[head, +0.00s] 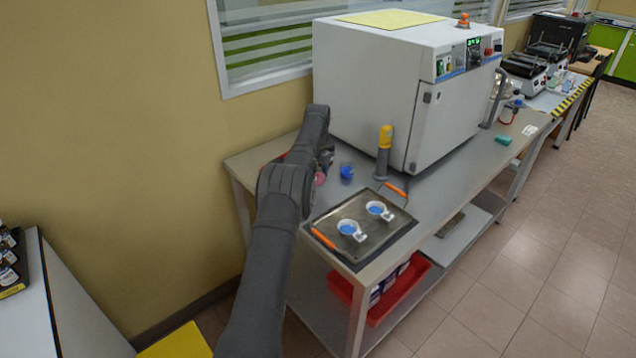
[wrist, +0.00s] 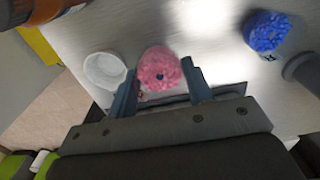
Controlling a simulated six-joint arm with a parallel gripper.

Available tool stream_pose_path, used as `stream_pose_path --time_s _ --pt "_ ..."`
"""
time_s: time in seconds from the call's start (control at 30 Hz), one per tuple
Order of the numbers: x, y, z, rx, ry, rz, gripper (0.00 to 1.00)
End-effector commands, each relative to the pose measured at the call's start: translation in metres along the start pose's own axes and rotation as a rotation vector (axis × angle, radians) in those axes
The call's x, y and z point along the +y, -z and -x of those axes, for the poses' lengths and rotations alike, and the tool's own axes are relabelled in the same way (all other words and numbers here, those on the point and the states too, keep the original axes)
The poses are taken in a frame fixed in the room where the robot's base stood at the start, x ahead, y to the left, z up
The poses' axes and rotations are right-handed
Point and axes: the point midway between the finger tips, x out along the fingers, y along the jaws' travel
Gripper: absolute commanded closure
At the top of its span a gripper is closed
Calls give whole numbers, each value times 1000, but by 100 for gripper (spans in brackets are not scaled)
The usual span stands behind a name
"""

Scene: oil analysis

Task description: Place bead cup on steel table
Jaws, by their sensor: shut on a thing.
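The bead cup, full of pink beads (wrist: 160,70), is between the two fingers of my gripper (wrist: 160,84) in the wrist view. My gripper is shut on it. In the head view a bit of the pink beads (head: 320,178) shows beside my arm, which hides most of the gripper. The steel table (head: 455,178) is under the arm, its grey top also filling the wrist view (wrist: 215,25). I cannot tell whether the cup touches the tabletop.
A blue-bead cup (head: 346,171) stands to the right of the pink one. A white cup (wrist: 104,70) is close to its left in the wrist view. A tray (head: 385,238) with two white cups, a yellow-topped post (head: 384,152) and a large white oven (head: 385,85) occupy the table.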

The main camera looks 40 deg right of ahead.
Motion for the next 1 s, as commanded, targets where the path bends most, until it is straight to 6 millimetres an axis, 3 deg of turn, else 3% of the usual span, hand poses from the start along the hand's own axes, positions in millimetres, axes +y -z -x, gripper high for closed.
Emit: stream_pose_path --time_s 0.23,0.63,0.67,0.7,1.0 --pt "0 1 -34 1 -2 0 77" --pt "0 1 -40 0 -1 0 77" --pt "0 1 -40 0 0 0 48" --pt "0 1 -40 0 0 0 45" --pt "0 1 -38 0 0 0 45"
